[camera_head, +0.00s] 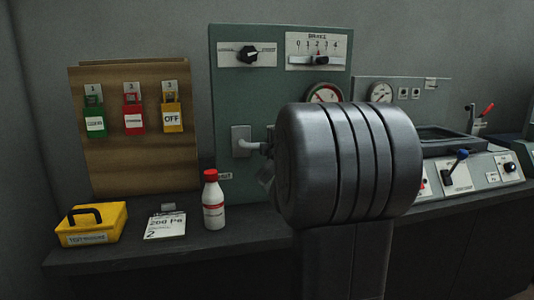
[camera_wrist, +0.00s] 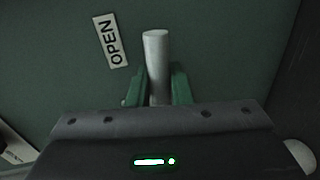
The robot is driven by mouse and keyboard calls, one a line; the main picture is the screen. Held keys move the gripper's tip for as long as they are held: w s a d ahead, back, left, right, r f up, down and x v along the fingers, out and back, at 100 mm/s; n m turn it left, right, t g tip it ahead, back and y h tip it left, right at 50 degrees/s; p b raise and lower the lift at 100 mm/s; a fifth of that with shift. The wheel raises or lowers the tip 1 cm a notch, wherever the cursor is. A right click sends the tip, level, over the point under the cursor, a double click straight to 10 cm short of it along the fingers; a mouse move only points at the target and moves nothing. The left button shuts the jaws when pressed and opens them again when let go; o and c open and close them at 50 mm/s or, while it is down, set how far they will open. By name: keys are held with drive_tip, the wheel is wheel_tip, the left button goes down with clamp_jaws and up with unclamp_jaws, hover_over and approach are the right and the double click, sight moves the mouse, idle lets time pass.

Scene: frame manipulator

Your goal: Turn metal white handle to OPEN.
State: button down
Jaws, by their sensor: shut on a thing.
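In the wrist view, a pale metal white handle (camera_wrist: 156,48) stands as a rod against the green panel. My gripper (camera_wrist: 157,82) is shut on it, one green finger on each side, and the free end sticks out beyond the fingers. A white OPEN label (camera_wrist: 111,40) lies to the left of the handle's free end, apart from it. In the head view, my large grey arm link hides the gripper's fingers. A pale bent lever (camera_head: 249,146) shows just left of my arm; I cannot tell whether it is the same handle.
The green panel (camera_head: 222,100) carries a black knob and a slider scale. A white bottle with a red cap (camera_head: 213,202) stands on the desk below. A yellow box (camera_head: 91,224), a notepad (camera_head: 165,225) and a board with padlocks (camera_head: 147,160) are left. Consoles with levers stand right.

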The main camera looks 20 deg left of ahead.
drive_tip(key=shift+r+n, duration=0.3)
drive_tip(key=shift+r, duration=0.15)
drive_tip(key=c, duration=1.3)
unclamp_jaws()
drive_tip(key=shift+a, duration=0.1)
drive_tip(key=shift+c, duration=0.2)
drive_tip(key=p+v, duration=0.3)
drive_tip(key=v, duration=1)
drive_tip(key=shift+s, duration=0.4)
drive_tip(key=shift+w, duration=0.15)
